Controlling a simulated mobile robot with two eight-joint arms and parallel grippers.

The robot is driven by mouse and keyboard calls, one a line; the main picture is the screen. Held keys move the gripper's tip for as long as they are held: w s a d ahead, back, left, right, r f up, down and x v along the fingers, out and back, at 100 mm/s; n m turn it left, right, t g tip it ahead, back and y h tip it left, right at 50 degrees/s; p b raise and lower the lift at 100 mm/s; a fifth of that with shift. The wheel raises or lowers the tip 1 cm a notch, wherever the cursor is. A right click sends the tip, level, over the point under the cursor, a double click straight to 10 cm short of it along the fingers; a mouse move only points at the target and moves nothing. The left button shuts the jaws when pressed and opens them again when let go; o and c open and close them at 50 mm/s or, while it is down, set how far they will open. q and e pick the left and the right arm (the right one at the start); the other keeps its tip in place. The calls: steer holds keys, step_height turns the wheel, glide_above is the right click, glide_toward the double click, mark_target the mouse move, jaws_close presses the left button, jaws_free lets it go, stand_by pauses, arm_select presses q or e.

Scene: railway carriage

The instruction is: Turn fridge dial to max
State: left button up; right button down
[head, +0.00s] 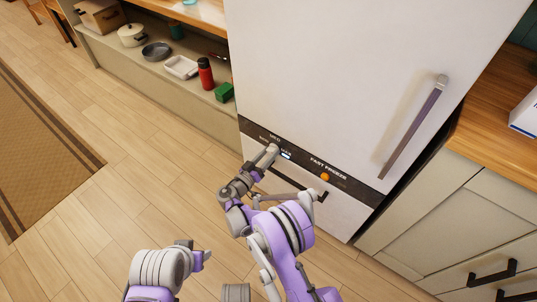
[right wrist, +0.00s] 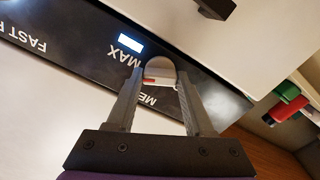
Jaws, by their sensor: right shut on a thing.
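The white fridge (head: 340,80) has a black control strip (head: 345,175) with printed labels and a small lit display. In the right wrist view the fridge dial (right wrist: 160,70) is a pale round knob with a short red mark. "MAX" is printed beside it on the upper left and "MED", partly covered, below it. My right gripper (right wrist: 158,78) is shut on the dial, one finger on each side. In the head view the right gripper (head: 268,158) reaches the strip and hides the dial. Exactly where the mark points is unclear.
An orange button (head: 325,177) sits by "FAST FREEZE". Handles stick out on the upper door (head: 412,127) and the lower drawer (head: 322,197). A shelf at left holds a red bottle (head: 205,74) and a green box (head: 224,92).

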steer(key=shift+m, duration=0.5)
steer(key=shift+c, duration=1.4)
jaws_free()
steer(key=p+v, duration=0.1)
steer(key=v, duration=1)
steer(key=shift+p, duration=0.35)
